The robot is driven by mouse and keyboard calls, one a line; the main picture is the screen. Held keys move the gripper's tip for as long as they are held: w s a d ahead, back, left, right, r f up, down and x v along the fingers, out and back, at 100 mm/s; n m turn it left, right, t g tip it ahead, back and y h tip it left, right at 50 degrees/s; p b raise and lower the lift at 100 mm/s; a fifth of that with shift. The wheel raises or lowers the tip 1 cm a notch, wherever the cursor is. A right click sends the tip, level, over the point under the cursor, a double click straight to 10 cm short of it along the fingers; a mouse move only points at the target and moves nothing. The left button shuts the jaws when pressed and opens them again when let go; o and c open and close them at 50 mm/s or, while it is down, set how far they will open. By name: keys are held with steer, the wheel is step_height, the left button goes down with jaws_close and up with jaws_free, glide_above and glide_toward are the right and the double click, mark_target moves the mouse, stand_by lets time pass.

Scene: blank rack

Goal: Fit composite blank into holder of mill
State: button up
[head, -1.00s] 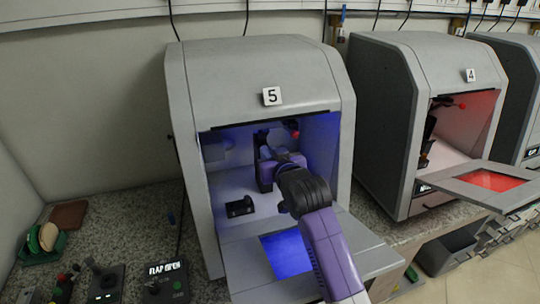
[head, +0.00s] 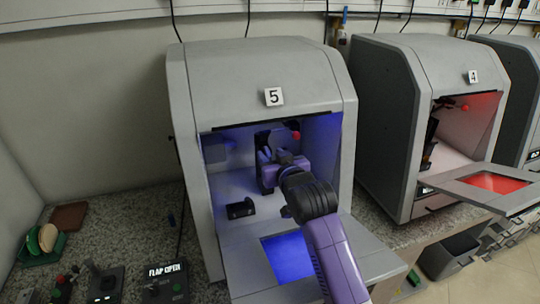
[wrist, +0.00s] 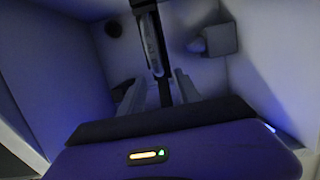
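The mill marked 5 (head: 262,75) stands open with blue light inside, and its flap (head: 235,262) is folded down. My gripper (head: 265,155) is deep inside the chamber at a dark upright part, which may be the holder. In the wrist view, the two pale fingers of my gripper (wrist: 158,92) stand apart. A dark, narrow upright thing (wrist: 152,40) with a pale strip runs up from between them. I cannot tell whether a blank edge-on is part of it. The composite blank is not clearly seen.
Round discs (head: 42,238) stand in a green rack at the far left of the granite counter. A small black block (head: 240,209) lies on the chamber floor. Chamber walls are close around my arm. Mill 4 (head: 430,110), lit red, stands at right with its flap down.

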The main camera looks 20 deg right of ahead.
steer(key=shift+b+v, duration=0.45)
steer(key=shift+v, duration=2.5)
